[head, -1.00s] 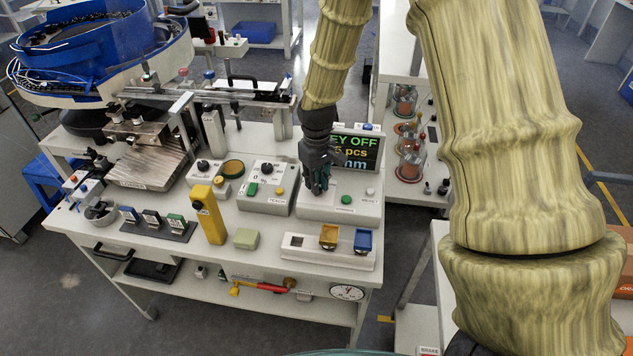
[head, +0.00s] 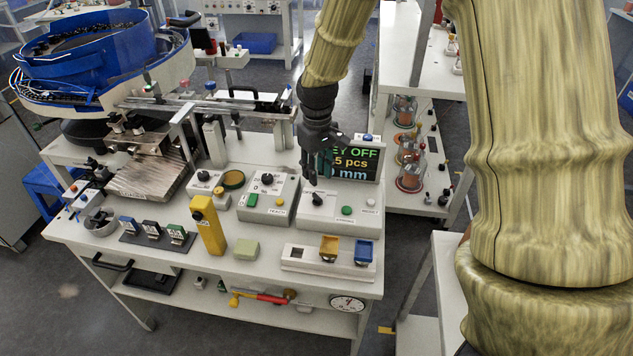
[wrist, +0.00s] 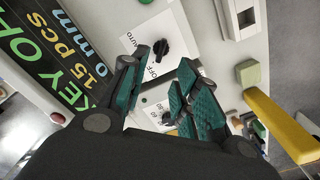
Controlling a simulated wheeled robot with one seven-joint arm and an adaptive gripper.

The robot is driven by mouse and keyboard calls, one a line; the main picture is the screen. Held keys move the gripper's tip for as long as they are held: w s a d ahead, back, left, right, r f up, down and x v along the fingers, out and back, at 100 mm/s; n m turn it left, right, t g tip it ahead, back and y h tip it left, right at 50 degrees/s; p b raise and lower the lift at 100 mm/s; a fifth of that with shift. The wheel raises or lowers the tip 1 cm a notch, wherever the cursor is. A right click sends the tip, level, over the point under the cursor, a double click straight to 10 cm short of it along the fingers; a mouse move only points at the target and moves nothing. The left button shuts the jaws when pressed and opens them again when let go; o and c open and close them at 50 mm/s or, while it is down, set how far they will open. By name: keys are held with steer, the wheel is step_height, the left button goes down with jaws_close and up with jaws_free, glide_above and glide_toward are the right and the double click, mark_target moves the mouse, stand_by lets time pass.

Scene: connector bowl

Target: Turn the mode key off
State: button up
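The mode key is a black knob (head: 317,198) on a light grey control box (head: 335,214) at the right of the bench. The wrist view shows the key (wrist: 161,49) on a white plate lettered AUTO and OFF; its exact pointing is hard to read. A display (head: 355,160) behind the box reads KEY OFF, 15 pcs and a mm value, partly hidden by my gripper. My gripper (head: 319,172) hangs just above the key, apart from it. In the wrist view my gripper (wrist: 165,80) has its fingers spread, with nothing between them.
Left is another box with a black knob (head: 267,178). A yellow post (head: 208,225) and a tray with coloured blocks (head: 300,264) stand in front.

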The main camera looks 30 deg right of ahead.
steer(key=shift+r, duration=1.9)
